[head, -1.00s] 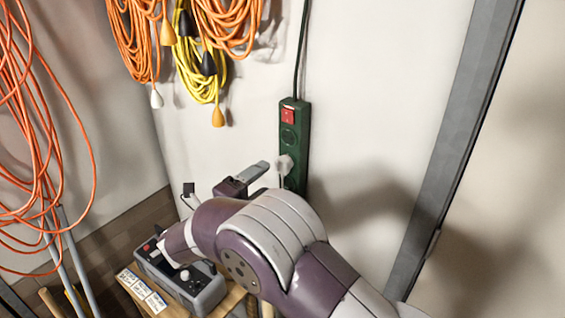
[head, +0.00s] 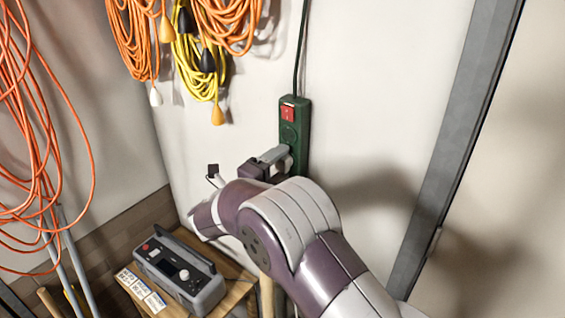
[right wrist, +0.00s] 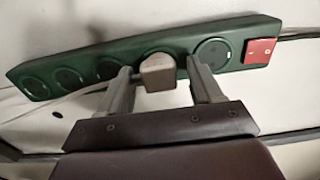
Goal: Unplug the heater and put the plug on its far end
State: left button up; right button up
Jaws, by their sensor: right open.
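The green power strip (head: 296,112) is fixed upright on the wall, its red switch (head: 288,114) at the top. In the right wrist view the strip (right wrist: 28,76) shows a row of round sockets, with the red switch (right wrist: 261,50) at the right end. A pale plug (right wrist: 157,72) sits in the socket second from the switch. My right gripper (right wrist: 160,80) is open, one finger on each side of the plug, with visible gaps. In the head view my right gripper (head: 280,157) is at the strip and largely hides the plug. My left gripper is out of view.
A grey box with knobs (head: 180,270) stands on a wooden surface (head: 242,285) below. Orange cords (head: 132,45) and a yellow cord (head: 190,75) hang on the wall left of the strip. A grey metal post (head: 455,150) stands at right. The wall between strip and post is bare.

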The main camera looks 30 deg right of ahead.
jog(key=shift+b, duration=0.7)
dwell(0.6)
grip_shut()
jog(key=shift+a+f, duration=0.15)
jog(key=shift+a, duration=0.05)
jog(key=shift+b+v, duration=0.3)
jog(key=shift+v, duration=0.55)
jog(key=shift+s+a, duration=0.2)
jog(key=shift+a, duration=0.05)
jog(key=shift+b+v, duration=0.6)
jog(key=shift+v, duration=1.1)
